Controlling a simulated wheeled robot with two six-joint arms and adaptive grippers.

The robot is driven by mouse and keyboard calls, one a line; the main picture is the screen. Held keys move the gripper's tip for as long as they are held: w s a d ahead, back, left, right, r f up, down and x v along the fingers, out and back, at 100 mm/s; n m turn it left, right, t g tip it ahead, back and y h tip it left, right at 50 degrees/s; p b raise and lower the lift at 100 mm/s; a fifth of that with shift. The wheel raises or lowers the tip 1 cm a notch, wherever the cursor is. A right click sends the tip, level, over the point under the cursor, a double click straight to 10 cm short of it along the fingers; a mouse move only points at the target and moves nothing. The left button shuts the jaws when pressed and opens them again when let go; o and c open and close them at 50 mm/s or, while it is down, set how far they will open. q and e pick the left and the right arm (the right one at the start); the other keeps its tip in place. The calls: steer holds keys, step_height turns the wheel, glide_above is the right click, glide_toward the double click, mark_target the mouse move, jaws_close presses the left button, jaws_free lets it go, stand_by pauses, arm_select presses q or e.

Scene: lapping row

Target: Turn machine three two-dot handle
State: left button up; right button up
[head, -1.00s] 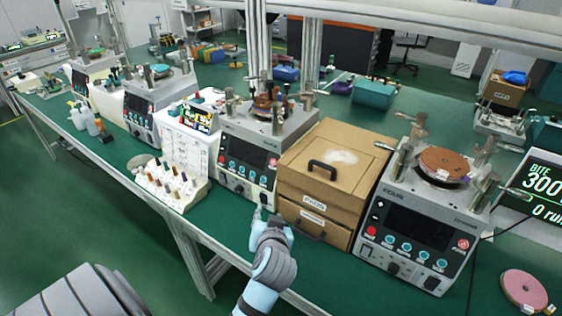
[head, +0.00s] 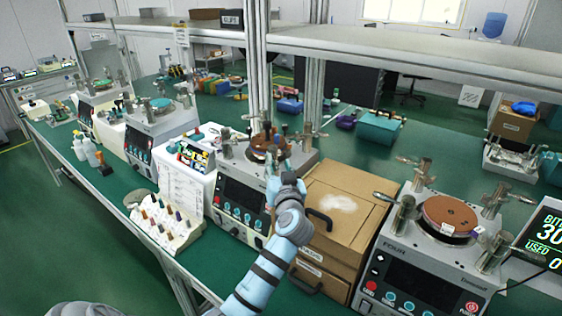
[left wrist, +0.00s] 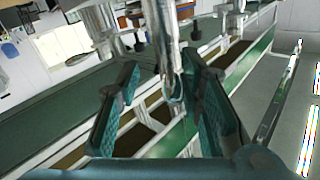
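Machine three (head: 238,196) is the grey machine left of the cardboard drawers, with a dark panel and blue-ringed buttons. A copper-brown disc (head: 262,143) lies on top, with metal clamp posts and handles around it. A handle sticks out at the right (head: 316,135). I cannot make out any dots. My left gripper (head: 279,177) is at the machine's front right top edge, partly hiding it. In the left wrist view its teal-padded fingers (left wrist: 168,105) are apart. A shiny metal rod (left wrist: 166,40) hangs between them; I cannot tell whether they touch it. My right gripper is not in view.
Cardboard drawers (head: 340,207) stand close to the right of machine three, under my forearm. Machine FOUR (head: 425,262) is further right. A white box with a sheet (head: 187,188) and a rack of coloured pieces (head: 165,222) stand left. A shelf (head: 400,52) runs above the bench.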

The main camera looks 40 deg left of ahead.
arm_select(q)
steer(key=shift+s+a+r, duration=0.2)
steer(key=shift+s+r, duration=0.05)
steer(key=shift+s, duration=0.2)
steer(key=shift+a, duration=0.1)
steer(key=shift+c, duration=1)
jaws_close()
steer(key=shift+w, duration=0.1)
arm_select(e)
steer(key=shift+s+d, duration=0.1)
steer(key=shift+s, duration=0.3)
arm_select(q)
steer(key=n+g+y+b, duration=0.1)
steer(key=b, duration=0.1)
steer(key=n+g+y+b, duration=0.1)
steer(key=b, duration=0.2)
steer(key=w+d+n+g+b, duration=0.1)
steer(key=g+b, duration=0.1)
steer(key=shift+w+f+y, duration=0.1)
steer(key=shift+y, duration=0.3)
steer(key=shift+o, duration=1)
jaws_free()
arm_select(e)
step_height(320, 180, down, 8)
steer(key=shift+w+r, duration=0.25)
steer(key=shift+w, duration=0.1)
